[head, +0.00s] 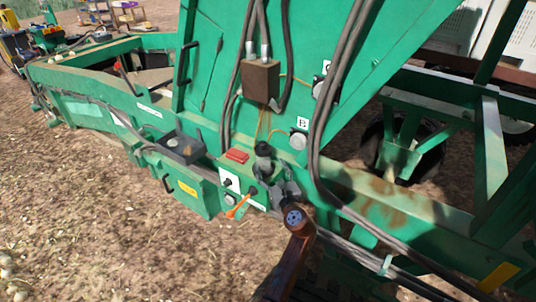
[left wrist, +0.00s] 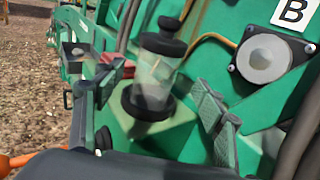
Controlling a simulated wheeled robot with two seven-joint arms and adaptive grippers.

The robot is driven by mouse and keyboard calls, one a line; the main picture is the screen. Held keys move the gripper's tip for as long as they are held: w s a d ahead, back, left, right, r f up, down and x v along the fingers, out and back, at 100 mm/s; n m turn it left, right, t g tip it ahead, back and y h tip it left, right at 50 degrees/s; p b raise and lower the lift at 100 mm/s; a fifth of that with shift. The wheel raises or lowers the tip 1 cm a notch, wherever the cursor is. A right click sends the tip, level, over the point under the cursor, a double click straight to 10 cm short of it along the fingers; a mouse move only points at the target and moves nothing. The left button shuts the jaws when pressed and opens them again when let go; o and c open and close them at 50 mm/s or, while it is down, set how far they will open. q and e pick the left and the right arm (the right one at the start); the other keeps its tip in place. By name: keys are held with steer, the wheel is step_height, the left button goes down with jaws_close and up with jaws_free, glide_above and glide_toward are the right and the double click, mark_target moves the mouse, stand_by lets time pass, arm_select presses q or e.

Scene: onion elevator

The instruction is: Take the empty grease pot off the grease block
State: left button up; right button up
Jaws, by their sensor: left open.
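The grease pot (head: 263,155) is a clear cylinder with a black cap and a black base ring. It stands upright on a green ledge of the machine, and in the left wrist view the pot (left wrist: 153,75) looks empty. The part under its base, where the grease block would be, is not clearly distinguishable. My left gripper (head: 279,187) is open just in front of the pot. In the left wrist view its fingers (left wrist: 158,103) show on either side of the pot, with gaps; I cannot tell how deep the pot sits between them. My right gripper is not in view.
A round grey fitting (head: 298,141) marked B sits right of the pot. A red item (head: 237,155) lies to its left. An orange-handled lever (head: 238,206) is below. Black hoses (head: 322,130) hang to the right. A dark tray (head: 180,147) is farther left.

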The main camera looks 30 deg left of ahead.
mark_target(265, 160)
arm_select(q)
steer(key=x, duration=0.2)
steer(key=p+x, duration=0.1)
steer(key=x, duration=0.1)
steer(key=shift+s+a+r, duration=0.2)
steer(key=shift+r, duration=0.05)
steer(key=shift+x, duration=1.2)
steer(key=shift+w+a+f, duration=0.15)
steer(key=shift+w+a, duration=0.05)
steer(key=shift+w, duration=0.1)
steer(key=c, duration=1.4)
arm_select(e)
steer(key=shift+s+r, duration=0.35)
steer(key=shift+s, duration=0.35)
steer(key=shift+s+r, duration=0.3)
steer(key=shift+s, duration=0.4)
